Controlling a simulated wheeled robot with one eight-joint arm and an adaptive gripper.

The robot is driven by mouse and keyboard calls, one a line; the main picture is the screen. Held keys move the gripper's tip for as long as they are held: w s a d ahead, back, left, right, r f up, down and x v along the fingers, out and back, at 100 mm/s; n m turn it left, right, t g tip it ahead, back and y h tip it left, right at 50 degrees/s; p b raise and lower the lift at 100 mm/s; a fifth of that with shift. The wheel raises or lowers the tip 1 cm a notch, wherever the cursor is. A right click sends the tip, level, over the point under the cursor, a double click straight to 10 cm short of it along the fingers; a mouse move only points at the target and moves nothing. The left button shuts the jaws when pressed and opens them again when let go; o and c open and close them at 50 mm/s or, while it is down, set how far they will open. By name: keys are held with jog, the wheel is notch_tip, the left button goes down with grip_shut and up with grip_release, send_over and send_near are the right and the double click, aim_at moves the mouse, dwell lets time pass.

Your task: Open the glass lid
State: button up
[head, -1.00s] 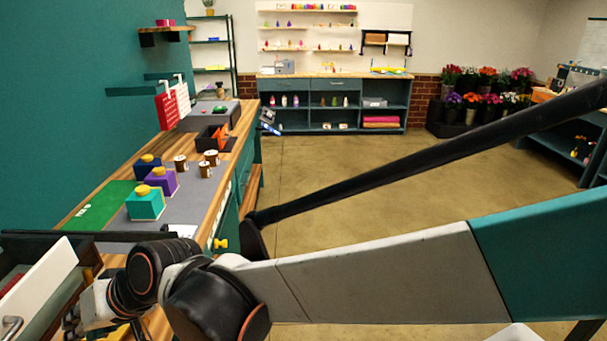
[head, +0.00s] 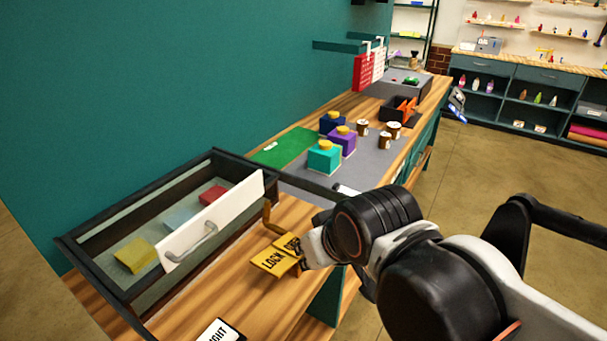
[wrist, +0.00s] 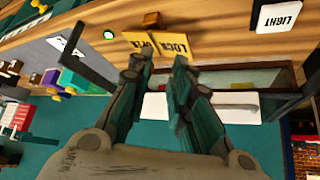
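The glass-topped case (head: 82,256) has a black frame and stands on the wooden counter at the left of the head view. A white panel (head: 238,204) with a silver handle (head: 192,242) crosses its front side; both show in the wrist view, the panel (wrist: 155,108) and the handle (wrist: 232,106). I cannot tell whether the glass lid is raised. A brass latch lever (head: 268,216) stands by yellow LOCK (head: 272,262) and OPEN plates. My gripper (wrist: 158,62) is open and empty, its fingertips near these plates. In the head view, my wrist hides part of the plates.
Yellow (head: 136,255), pale blue and red (head: 212,194) pieces show inside the case. A LIGHT label (head: 220,332) lies at the front. Teal (head: 324,158), purple and navy boxes and several small brown pots (head: 385,140) stand farther along the counter. Open floor lies to the right.

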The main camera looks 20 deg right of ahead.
jog(key=w+d+r+m+g+p, duration=0.1)
jog(key=w+d+r+m+g, duration=0.15)
jog(key=w, duration=0.45)
jog(key=w+d+r+m+g+p, duration=0.1)
jog(key=w+d+r+m+p, duration=0.1)
jog(key=w+m, duration=0.3)
jog(key=w+d+f+m+g+p, duration=0.1)
jog(key=w+d+f+m, duration=0.1)
jog(key=w, duration=0.4)
jog(key=w+d+f+m+g+p, duration=0.1)
jog(key=w+d+f+m+g, duration=0.1)
jog(key=w+d+f, duration=0.2)
jog(key=shift+w+f, duration=0.3)
jog(key=shift+w, duration=0.8)
jog(key=shift+g, duration=0.25)
